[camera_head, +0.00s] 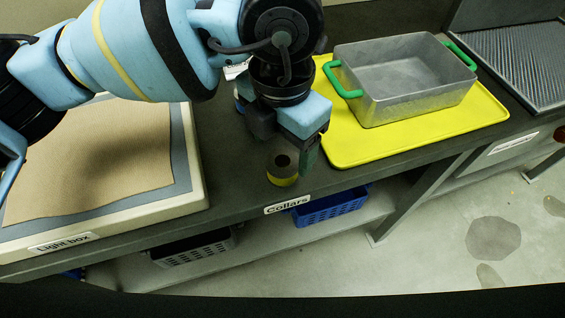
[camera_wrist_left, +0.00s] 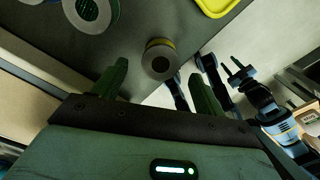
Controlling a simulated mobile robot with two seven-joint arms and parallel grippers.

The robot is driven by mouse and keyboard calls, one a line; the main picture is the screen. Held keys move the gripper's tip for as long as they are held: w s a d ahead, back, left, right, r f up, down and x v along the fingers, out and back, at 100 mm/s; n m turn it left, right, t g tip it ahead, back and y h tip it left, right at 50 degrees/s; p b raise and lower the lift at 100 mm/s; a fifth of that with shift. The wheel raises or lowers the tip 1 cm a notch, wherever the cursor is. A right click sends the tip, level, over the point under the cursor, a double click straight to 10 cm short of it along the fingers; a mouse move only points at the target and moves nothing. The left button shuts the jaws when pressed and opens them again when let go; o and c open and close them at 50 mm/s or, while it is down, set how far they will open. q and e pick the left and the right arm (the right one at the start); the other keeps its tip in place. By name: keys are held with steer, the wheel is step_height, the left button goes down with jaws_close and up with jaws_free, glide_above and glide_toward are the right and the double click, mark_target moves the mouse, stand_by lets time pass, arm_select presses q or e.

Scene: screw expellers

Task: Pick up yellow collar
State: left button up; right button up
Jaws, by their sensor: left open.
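The yellow collar (camera_head: 283,170) stands on the dark bench near its front edge, above the "Collars" label. It is a short ring with a grey-brown top and a yellow lower band. My left gripper (camera_head: 288,140) is open just above and behind it. In the left wrist view the collar (camera_wrist_left: 160,62) lies beyond and between the two separated green fingertips (camera_wrist_left: 160,72), with nothing held. What looks like my right gripper (camera_wrist_left: 236,70) shows small at the right of the wrist view; its jaw state is unclear.
A yellow tray (camera_head: 350,152) holding a metal bin (camera_head: 415,95) with green handles lies to the right. A light box (camera_head: 200,180) stands left. Other rings (camera_wrist_left: 90,12) lie behind the collar, mostly hidden by my arm in the head view. Baskets (camera_head: 330,207) sit below.

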mark_target(281, 162)
arm_select(q)
steer(key=shift+s+a+f, duration=0.1)
steer(key=shift+s+f, duration=0.05)
steer(key=shift+f, duration=2.4)
steer(key=c, duration=1.2)
